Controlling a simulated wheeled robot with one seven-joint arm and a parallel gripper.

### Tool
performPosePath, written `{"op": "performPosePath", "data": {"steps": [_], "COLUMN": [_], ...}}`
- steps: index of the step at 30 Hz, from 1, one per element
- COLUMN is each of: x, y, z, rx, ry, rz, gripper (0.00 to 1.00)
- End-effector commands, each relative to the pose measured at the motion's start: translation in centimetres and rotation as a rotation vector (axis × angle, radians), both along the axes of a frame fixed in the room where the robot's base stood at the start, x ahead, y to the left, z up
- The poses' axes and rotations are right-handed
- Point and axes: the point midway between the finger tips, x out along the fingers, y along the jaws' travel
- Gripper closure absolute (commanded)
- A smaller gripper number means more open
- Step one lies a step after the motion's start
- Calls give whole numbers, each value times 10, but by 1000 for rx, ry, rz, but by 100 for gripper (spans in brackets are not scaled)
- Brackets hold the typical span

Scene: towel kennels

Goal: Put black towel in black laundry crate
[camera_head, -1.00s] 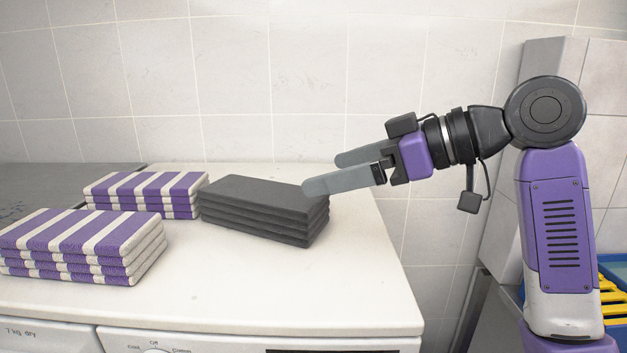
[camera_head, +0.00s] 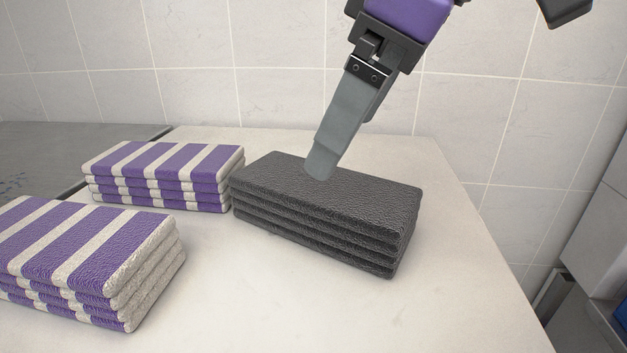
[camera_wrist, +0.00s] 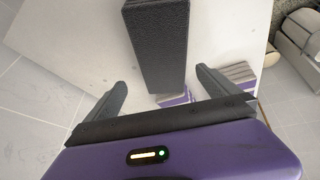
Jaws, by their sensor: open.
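The black towel (camera_head: 320,215) is folded in several layers and lies flat on the white machine top. In the wrist view the black towel (camera_wrist: 157,45) is a dark block at the top middle. My gripper (camera_head: 320,168) points steeply down over the towel from the upper right. Its jaws are open and hold nothing. In the wrist view my gripper (camera_wrist: 161,78) has one finger to each side of the towel's line. I cannot tell whether a fingertip touches the towel. No black laundry crate shows in these frames.
A purple-and-white striped towel (camera_head: 165,175) lies close to the black towel's left end. Another striped towel (camera_head: 85,262) lies at the front left. A tiled wall (camera_head: 240,60) stands behind. The white top (camera_head: 440,300) is bare in front and to the right.

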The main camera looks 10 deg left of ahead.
Motion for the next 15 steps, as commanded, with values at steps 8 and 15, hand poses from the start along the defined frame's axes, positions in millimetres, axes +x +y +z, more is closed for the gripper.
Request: {"op": "performPosePath", "data": {"steps": [8, 15], "x": [-2, 2], "y": [6, 13], "z": [-13, -31], "rx": [-7, -3], "ry": [119, 125], "rz": [-82, -94], "gripper": [0, 0]}}
